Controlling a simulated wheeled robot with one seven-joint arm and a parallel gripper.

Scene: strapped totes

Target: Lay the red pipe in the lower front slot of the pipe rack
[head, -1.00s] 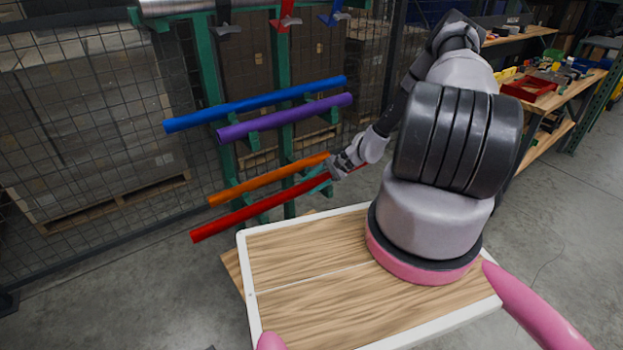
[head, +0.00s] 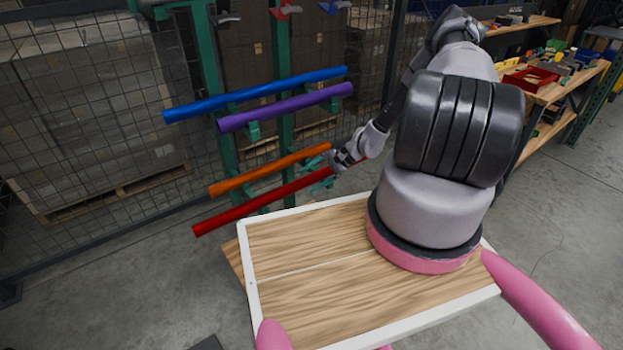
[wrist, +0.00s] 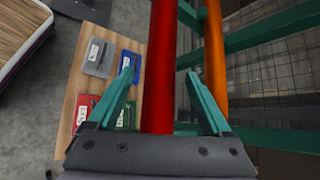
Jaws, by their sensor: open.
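The red pipe (head: 262,204) lies lowest on the green pipe rack (head: 212,90), in front of and a little below the orange pipe (head: 268,169). It appears to rest on the rack's lower arms, but the contact is not clear. My gripper (head: 322,178) is at the right part of the red pipe. In the wrist view, the red pipe (wrist: 160,40) runs between the two teal fingers of my open gripper (wrist: 158,70), with gaps at both sides. The orange pipe (wrist: 215,60) runs beside it, right of the fingers.
A blue pipe (head: 255,94) and a purple pipe (head: 290,107) lie on higher arms. A mesh fence (head: 90,130) stands behind. In the wrist view, a wooden board (wrist: 75,115) bears several coloured, labelled items. A workbench (head: 560,85) stands at the right.

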